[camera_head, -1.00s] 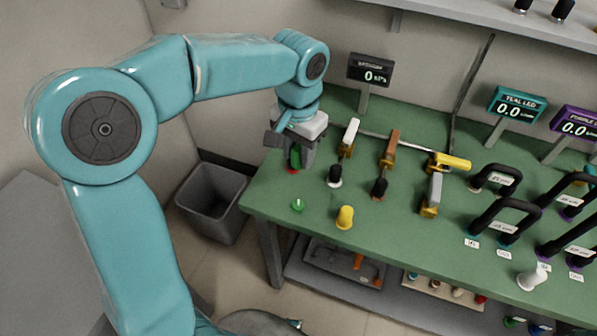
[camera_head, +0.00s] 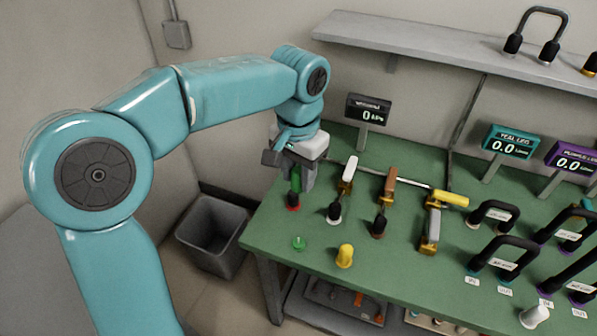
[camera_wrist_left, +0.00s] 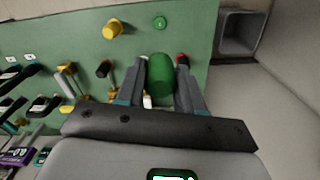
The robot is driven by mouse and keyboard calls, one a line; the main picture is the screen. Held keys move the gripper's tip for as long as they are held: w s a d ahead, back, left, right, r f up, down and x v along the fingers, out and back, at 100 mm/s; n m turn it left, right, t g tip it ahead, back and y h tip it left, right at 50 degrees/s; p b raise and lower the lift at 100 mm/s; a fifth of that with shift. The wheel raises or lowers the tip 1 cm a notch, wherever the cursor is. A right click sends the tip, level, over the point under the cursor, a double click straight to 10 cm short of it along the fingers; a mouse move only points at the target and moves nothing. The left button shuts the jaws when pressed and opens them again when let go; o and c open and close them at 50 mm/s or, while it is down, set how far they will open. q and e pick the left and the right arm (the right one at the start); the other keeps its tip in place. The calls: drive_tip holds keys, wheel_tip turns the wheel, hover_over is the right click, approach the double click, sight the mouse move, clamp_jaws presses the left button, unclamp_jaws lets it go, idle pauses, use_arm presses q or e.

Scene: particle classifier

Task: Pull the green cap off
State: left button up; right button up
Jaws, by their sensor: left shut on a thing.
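The green cap (camera_head: 297,184) is between the fingers of my left gripper (camera_head: 296,180), above the left end of the green bench. In the left wrist view, the green cap (camera_wrist_left: 160,80) fills the gap between the two fingers (camera_wrist_left: 160,88). The gripper is shut on it. A black fitting with a red base (camera_head: 293,204) stands on the bench just below the cap. A bit of red (camera_wrist_left: 182,60) shows by one finger in the left wrist view. I cannot tell whether the cap still touches the fitting. My right gripper is out of view.
A green knob-like piece (camera_head: 299,243) and a yellow cap (camera_head: 345,256) are at the bench's front. A white-handled valve (camera_head: 348,175) and a black fitting (camera_head: 335,211) are close right of the gripper. A grey bin (camera_head: 212,235) stands left of the bench.

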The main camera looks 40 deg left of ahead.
use_arm(q)
drive_tip(key=shift+r+p, duration=1.35)
drive_tip(key=shift+r, duration=0.35)
wheel_tip(320, 180, up, 3)
drive_tip(key=p, duration=0.3)
drive_tip(key=shift+r, duration=0.1)
